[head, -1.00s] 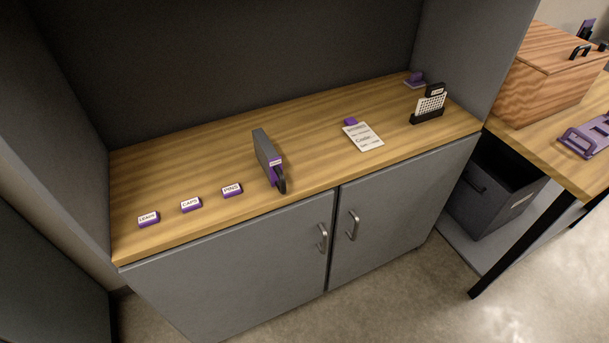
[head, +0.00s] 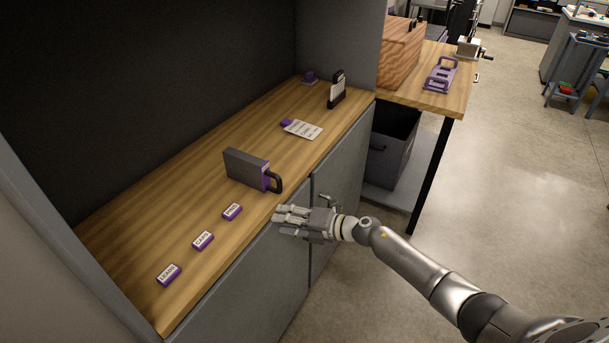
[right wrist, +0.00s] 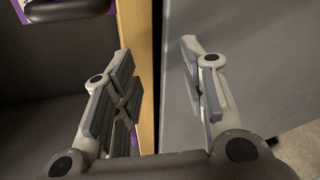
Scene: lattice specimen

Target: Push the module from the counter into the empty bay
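The module (head: 246,169) is a dark grey upright slab with a purple front edge and a black loop handle. It stands on the wooden counter (head: 190,170), handle toward the counter's front edge. Its handle (right wrist: 70,8) shows at the top left of the right wrist view. My right gripper (head: 278,220) is just in front of the counter edge, below and right of the handle, not touching it. Its fingers are spread in the right wrist view (right wrist: 160,95), with nothing between them. My left gripper is not in view. No empty bay can be made out in these frames.
Several purple-edged labels, such as the nearest one (head: 168,274), lie left of the module. A white card (head: 303,129) and a black rack (head: 337,90) are further back. Grey cabinet doors (head: 338,180) are below; a wooden box (head: 400,55) stands on the side table.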

